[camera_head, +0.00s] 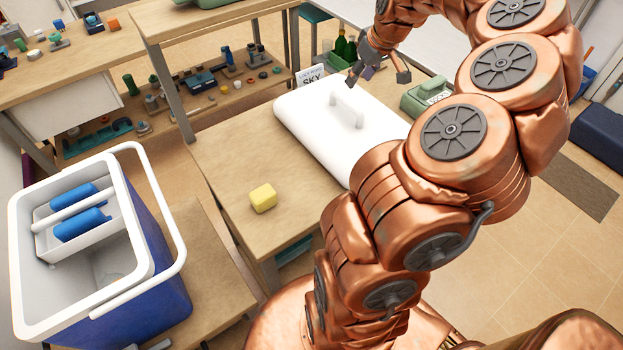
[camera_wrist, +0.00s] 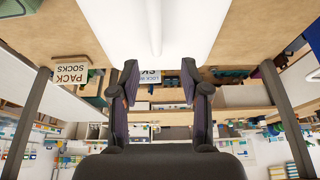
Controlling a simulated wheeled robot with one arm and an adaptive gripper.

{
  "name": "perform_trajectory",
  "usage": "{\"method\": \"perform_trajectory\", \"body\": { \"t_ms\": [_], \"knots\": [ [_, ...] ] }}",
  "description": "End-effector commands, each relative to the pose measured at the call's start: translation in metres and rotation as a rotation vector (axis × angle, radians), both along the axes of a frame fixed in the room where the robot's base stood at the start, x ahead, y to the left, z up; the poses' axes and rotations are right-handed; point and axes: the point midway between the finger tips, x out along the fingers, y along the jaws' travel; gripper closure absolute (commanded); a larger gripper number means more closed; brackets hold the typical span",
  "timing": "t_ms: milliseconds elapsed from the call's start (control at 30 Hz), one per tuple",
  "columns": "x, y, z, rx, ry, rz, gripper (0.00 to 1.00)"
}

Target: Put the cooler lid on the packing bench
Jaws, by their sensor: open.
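The white cooler lid (camera_head: 312,130) lies flat, handle (camera_head: 347,106) up, on a wooden bench (camera_head: 228,163), which I take for the packing bench. My arm hides the lid's near right part. My gripper (camera_head: 378,78) is open and empty, above the lid's far right side and apart from the handle. In the wrist view the open fingers of my gripper (camera_wrist: 160,88) have nothing between them, and the lid (camera_wrist: 205,28) with its handle (camera_wrist: 155,28) shows beyond the tips. The blue cooler (camera_head: 165,290) stands open at the left.
A yellow block (camera_head: 263,198) sits on the bench near the lid. A small sign (camera_head: 311,77), bottles (camera_head: 345,49) and a green box (camera_head: 425,98) stand beyond the lid. The cooler's raised white handle (camera_head: 172,235) sticks out towards the bench. Tiled floor is open at the right.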

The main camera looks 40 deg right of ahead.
Motion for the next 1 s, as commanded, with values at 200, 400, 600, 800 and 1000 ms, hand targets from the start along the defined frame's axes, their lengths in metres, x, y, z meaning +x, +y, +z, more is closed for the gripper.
{"method": "perform_trajectory", "body": {
  "t_ms": [200,400,600,800,1000],
  "knots": [
    [0.022,0.099,0.026,0.021,0.036,0.128,0.54],
    [0.004,0.222,0.036,0.041,0.139,0.245,0.54],
    [-0.052,0.309,0.027,0.041,0.272,0.282,0.54],
    [-0.129,0.361,0.006,0.03,0.413,0.239,0.54],
    [-0.189,0.38,-0.013,0.023,0.51,0.151,0.54]
  ]
}}
